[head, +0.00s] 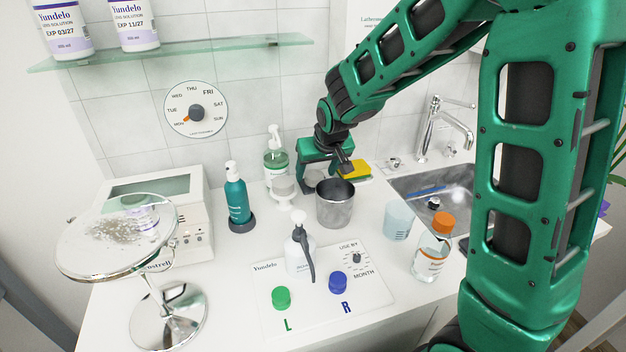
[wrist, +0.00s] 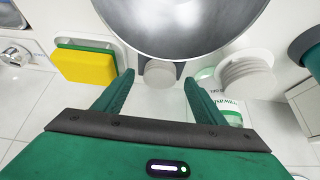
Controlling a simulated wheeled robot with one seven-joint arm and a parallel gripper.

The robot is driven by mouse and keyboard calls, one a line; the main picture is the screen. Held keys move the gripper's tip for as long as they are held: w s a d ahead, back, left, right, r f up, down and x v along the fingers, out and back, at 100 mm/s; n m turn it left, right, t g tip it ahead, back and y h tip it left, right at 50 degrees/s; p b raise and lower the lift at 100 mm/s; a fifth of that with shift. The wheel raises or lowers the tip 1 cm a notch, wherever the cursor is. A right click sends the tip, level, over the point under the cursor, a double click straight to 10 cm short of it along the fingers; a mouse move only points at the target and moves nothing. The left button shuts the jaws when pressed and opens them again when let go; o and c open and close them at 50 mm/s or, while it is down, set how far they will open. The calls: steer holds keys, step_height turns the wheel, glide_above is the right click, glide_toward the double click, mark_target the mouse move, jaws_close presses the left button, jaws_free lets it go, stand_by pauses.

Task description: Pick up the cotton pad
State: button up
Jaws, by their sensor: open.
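A small, pale round pad, which looks like the cotton pad (wrist: 160,73), lies in the wrist view just beside the metal cup's rim. It is between my fingertips, with a gap on each side. My gripper (wrist: 159,80) is open and holds nothing; how high it is above the pad I cannot tell. In the head view my gripper (head: 321,177) points down just behind the metal cup (head: 334,208). There the pad is mostly hidden by the cup and the fingers.
A white ridged stack (wrist: 247,75) stands right of the fingers in the wrist view. The yellow-green sponge (wrist: 85,65) is on the left. In the head view, a green soap bottle (head: 276,160), teal bottle (head: 237,200) and sink (head: 435,190) are near.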

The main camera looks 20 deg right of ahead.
mark_target(316, 177)
steer(key=shift+x, duration=1)
steer(key=c, duration=1.2)
steer(key=shift+s, duration=0.1)
steer(key=shift+s+r, duration=0.15)
steer(key=shift+r, duration=0.45)
step_height(316, 177, up, 10)
steer(key=s, duration=1.9)
steer(key=shift+s+r, duration=0.15)
steer(key=shift+s, duration=0.15)
